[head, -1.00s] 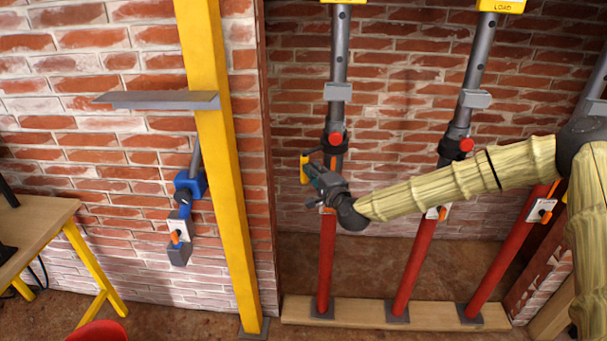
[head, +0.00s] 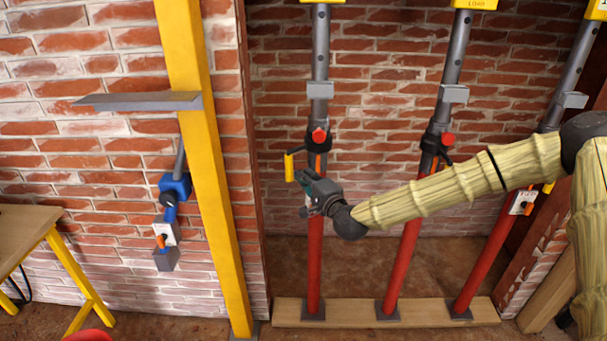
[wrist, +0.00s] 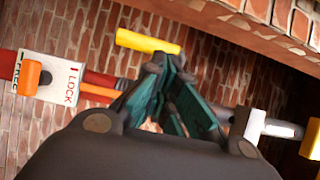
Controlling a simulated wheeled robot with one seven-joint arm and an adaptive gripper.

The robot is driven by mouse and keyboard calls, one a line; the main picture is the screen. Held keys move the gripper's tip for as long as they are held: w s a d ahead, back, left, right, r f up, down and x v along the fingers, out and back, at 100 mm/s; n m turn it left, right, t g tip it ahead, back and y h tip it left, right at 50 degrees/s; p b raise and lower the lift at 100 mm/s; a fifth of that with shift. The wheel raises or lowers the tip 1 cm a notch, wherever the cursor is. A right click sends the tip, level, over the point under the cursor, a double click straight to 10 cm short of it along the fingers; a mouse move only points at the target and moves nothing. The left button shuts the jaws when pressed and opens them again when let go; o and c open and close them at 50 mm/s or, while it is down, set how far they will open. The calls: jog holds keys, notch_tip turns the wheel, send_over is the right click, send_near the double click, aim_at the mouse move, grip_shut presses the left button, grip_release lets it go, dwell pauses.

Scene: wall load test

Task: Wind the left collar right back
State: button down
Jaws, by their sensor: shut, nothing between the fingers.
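The left prop has a grey upper tube (head: 320,60) and a red lower tube (head: 314,265). Its dark collar (head: 318,147) has a red knob (head: 319,134) above and a yellow handle (head: 289,167) sticking out on the left. My gripper (head: 303,180) is shut and empty, just right of and below the handle. In the wrist view its teal fingers (wrist: 168,75) lie close below the yellow handle (wrist: 148,41); I cannot tell whether they touch. The fingers hide much of the collar there. A FREE/LOCK plate (wrist: 62,79) with an orange lever (wrist: 33,77) shows on the red tube.
Two similar props, middle (head: 405,255) and right (head: 485,260), stand to the right on a wooden sill (head: 350,312). A yellow post (head: 210,200) with a grey shelf (head: 140,101) stands left. A wooden table (head: 22,235) is at far left.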

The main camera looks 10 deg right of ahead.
jog(key=b+v, duration=0.1)
jog(key=v, duration=0.7)
jog(key=s+a+f+n+g+h, duration=0.1)
jog(key=s+a+f+n+g, duration=0.3)
jog(key=s+f, duration=0.8)
jog(key=s+f+n+g, duration=0.4)
jog(key=s+f, duration=0.5)
jog(key=f, duration=0.7)
jog(key=s+d+f+n+g+h, duration=0.1)
jog(key=s+d+f+g+h, duration=0.1)
jog(key=s, duration=0.6)
jog(key=s+d+f+n+g+h, duration=0.2)
jog(key=s+d+f, duration=0.3)
jog(key=s+d, duration=0.3)
jog(key=s+d+f+n+g+h, duration=0.2)
jog(key=s+d+f+g, duration=0.2)
jog(key=s, duration=0.5)
jog(key=shift+s+d+f+g+p, duration=0.3)
jog(key=shift+d+f+p, duration=0.1)
jog(key=shift+d, duration=0.1)
